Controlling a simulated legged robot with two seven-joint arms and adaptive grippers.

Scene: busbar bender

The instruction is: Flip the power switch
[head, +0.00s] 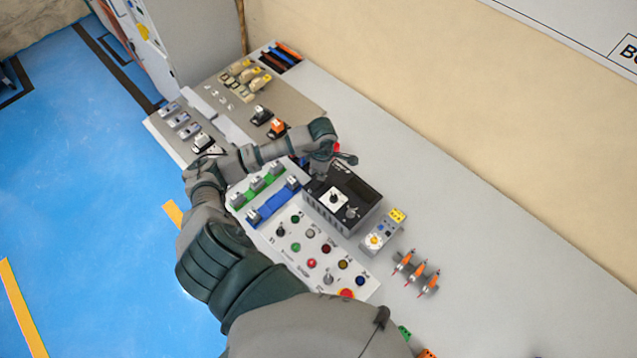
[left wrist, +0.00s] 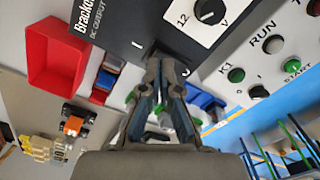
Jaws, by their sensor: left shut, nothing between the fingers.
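The black power supply box (head: 367,220) stands on the grey bench, with a white dial plate (head: 334,198) and knobs on its top face. In the left wrist view, the box (left wrist: 135,22) shows its "DC output" lettering and a 12 V dial (left wrist: 210,12). My left gripper (head: 319,175) is at the far left end of the box. Its shut, empty fingers (left wrist: 165,62) point at the box's face near a small white mark. They cover part of the face, and I cannot make out the power switch there. My right gripper is not in view.
A white control panel (head: 318,240) with coloured buttons lies in front of the box. A small grey unit with yellow parts (head: 383,233) and several orange-tipped parts (head: 417,271) lie to its right. A red bin (left wrist: 68,55) is near the gripper. The bench behind is clear.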

